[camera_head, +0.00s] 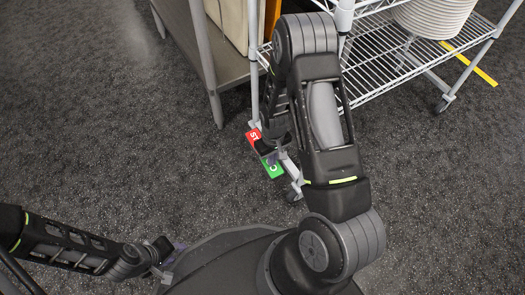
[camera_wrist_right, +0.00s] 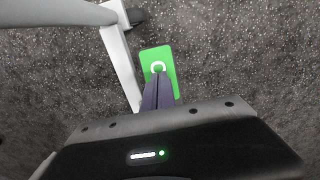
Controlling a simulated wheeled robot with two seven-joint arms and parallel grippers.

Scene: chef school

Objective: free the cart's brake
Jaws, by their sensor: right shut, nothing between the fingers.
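The cart's brake pedal is low at the cart's near corner, with a red end (camera_head: 253,136) and a green end (camera_head: 273,169). In the right wrist view the green end (camera_wrist_right: 168,60) carries a white ring mark; the red end is not seen there. My right gripper (camera_wrist_right: 158,77) is shut and empty, its fingertips over the green end's lower part; I cannot tell whether they touch it. In the head view the right wrist covers the pedal's middle. My left gripper (camera_head: 170,262) is at the lower left, far from the pedal, its fingers too small to read.
The wire-shelf cart (camera_head: 385,75) stands on casters (camera_head: 441,106) and holds a stack of white dishes (camera_head: 440,15). A metal table (camera_head: 205,50) stands close on its left. A yellow floor stripe (camera_head: 470,65) lies behind. Speckled floor at left is clear.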

